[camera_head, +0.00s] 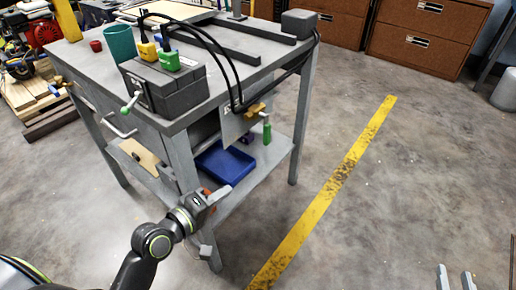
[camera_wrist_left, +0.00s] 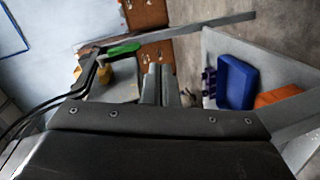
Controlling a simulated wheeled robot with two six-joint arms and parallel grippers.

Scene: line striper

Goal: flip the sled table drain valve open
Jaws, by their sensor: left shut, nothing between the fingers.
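A brass valve (camera_head: 256,110) with a green handle (camera_head: 267,132) is on a grey plate at the right side of the sled table (camera_head: 240,75). The handle hangs down in the head view. In the left wrist view the green handle (camera_wrist_left: 122,48) and brass body (camera_wrist_left: 77,71) show left of the fingers, partly behind dark hoses. My left gripper (camera_head: 221,194) is shut and empty, low in front of the table and apart from the valve. Its fingers show in the left wrist view (camera_wrist_left: 160,75). My right gripper (camera_head: 455,278) is open and empty at the bottom right; only its fingertips show.
A blue tray (camera_head: 224,165) and an orange item (camera_wrist_left: 278,96) are on the lower shelf. Black hoses (camera_head: 232,75) loop down near the valve. A table leg (camera_head: 183,165) stands near my left gripper. The floor right of the table, with a yellow stripe (camera_head: 325,195), is clear.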

